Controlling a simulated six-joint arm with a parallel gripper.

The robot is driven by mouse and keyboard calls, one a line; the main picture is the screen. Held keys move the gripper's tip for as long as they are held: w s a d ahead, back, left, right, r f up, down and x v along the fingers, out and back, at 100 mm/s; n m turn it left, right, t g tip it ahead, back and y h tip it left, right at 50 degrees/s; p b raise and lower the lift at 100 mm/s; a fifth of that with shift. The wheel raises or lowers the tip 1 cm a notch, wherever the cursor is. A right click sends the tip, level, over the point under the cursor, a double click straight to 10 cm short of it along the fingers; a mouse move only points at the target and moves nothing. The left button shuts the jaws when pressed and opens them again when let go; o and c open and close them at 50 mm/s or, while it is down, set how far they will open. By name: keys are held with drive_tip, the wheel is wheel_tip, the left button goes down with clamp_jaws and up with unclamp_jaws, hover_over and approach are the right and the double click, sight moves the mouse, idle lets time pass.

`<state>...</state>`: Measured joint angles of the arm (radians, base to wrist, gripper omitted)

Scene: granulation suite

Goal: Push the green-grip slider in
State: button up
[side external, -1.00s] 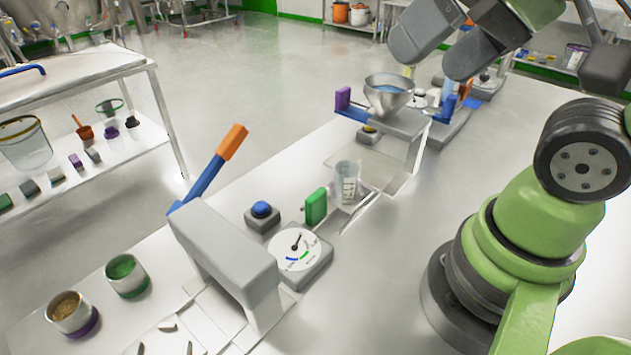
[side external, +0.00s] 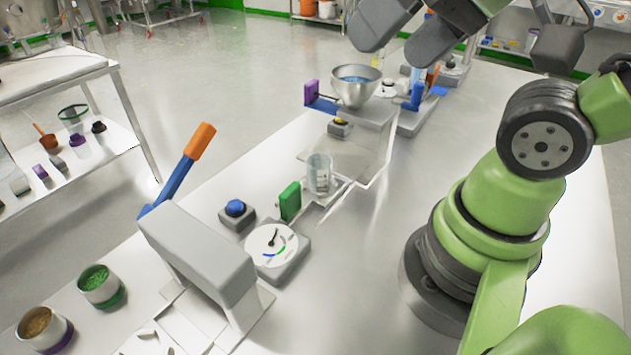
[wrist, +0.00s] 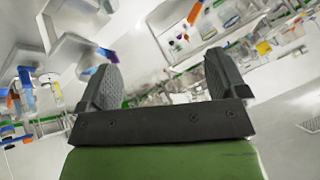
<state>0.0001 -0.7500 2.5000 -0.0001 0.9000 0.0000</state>
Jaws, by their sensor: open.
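The green grip (side external: 290,201) is an upright green block on the bench in the side view. It stands just left of a clear beaker (side external: 319,173), at the near end of pale rails or a tray below a hopper stand. How far the slider is out, I cannot tell. My gripper (side external: 396,46) is high at the top of the side view, well above the bench and away from the grip. In the wrist view my gripper (wrist: 160,70) has its two dark fingers wide apart with nothing between them. I cannot make out the green grip there.
A metal hopper (side external: 357,92) with a purple block stands behind the beaker. Nearer are a dial gauge (side external: 272,246), a blue button (side external: 235,208) and a grey press with an orange-tipped lever (side external: 199,142). Bare bench (side external: 370,240) lies right of the gauge.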

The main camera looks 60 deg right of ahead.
idle(0.3)
drive_tip(key=c, duration=0.3)
drive_tip(key=n+g+h, duration=0.2)
drive_tip(key=n+g, duration=0.2)
drive_tip(key=g, duration=0.3)
hover_over(290, 189)
wheel_tip(290, 189, down, 18)
drive_tip(key=shift+r, duration=0.15)
wheel_tip(290, 189, down, 10)
drive_tip(key=shift+f, duration=0.1)
drive_tip(key=shift+c, duration=0.3)
